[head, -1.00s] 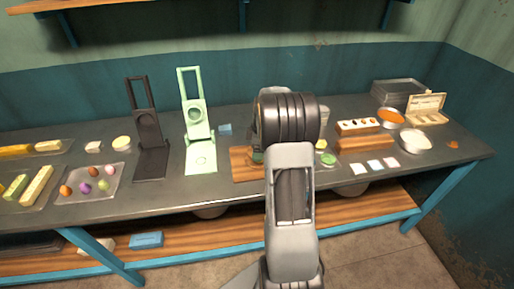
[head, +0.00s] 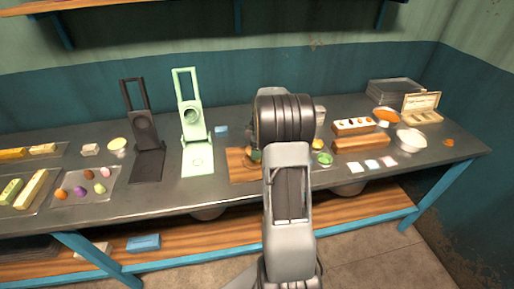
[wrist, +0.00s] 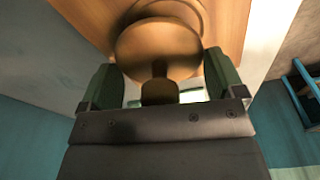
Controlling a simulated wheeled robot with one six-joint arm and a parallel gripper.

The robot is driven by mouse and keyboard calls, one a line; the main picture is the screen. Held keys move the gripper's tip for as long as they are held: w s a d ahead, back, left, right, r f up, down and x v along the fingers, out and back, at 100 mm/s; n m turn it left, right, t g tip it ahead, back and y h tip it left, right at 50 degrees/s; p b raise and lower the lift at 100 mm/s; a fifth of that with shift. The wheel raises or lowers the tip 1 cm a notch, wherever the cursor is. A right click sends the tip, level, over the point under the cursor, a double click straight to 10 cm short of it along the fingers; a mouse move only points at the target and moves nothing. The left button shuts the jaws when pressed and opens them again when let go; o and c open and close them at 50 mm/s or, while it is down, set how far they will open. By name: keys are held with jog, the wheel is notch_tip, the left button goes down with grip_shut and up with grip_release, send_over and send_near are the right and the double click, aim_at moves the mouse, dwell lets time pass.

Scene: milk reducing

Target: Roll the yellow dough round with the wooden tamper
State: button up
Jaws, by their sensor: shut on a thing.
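In the wrist view my gripper (wrist: 163,88) has its two green fingers on either side of the narrow handle (wrist: 160,92) of the round wooden tamper (wrist: 158,48). The gripper is shut on the tamper. Its broad round part is over the brown wooden board (wrist: 228,22). A blurred round brown form shows beyond it at the top; I cannot tell what it is. In the head view the board (head: 240,166) lies on the counter, partly behind my arm. I cannot make out the yellow dough on the board; the tamper and my arm block much of it.
A pale green press (head: 196,130) and a dark press (head: 147,145) stand left of the board. A tray of coloured balls (head: 72,203) is farther left. A green-filled dish (head: 324,159), a wooden block (head: 360,144) and a white bowl (head: 411,141) are on the right.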

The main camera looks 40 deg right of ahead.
jog(key=shift+w+a+f, duration=0.1)
jog(key=shift+a, duration=0.35)
jog(key=shift+s+a+b, duration=0.2)
jog(key=shift+s+b, duration=0.1)
jog(key=shift+s, duration=0.05)
jog(key=shift+s+d, duration=0.15)
jog(key=shift+s, duration=0.1)
jog(key=shift+d, duration=0.15)
jog(key=shift+d, duration=0.3)
jog(key=shift+w+d, duration=0.1)
jog(key=shift+w, duration=0.25)
jog(key=shift+w+a, duration=0.25)
jog(key=shift+a+b, duration=0.3)
